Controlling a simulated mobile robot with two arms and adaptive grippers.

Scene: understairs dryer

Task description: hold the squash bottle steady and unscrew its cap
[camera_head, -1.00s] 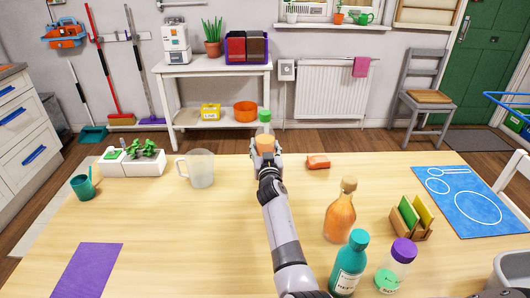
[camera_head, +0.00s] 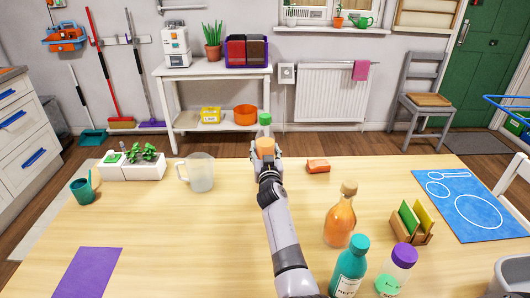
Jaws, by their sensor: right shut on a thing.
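An orange bottle with a green cap (camera_head: 265,119), which looks like the squash bottle (camera_head: 265,144), stands upright near the far edge of the table. My right gripper (camera_head: 266,158) is shut around the bottle's body, below the cap. The gripper and arm hide the bottle's lower part, so I cannot tell whether it touches the table. The cap is on top, with nothing touching it. My left gripper is not in view.
An amber bottle (camera_head: 340,222), teal bottle (camera_head: 349,268) and purple-capped bottle (camera_head: 396,270) stand at the front right. The left middle is clear.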

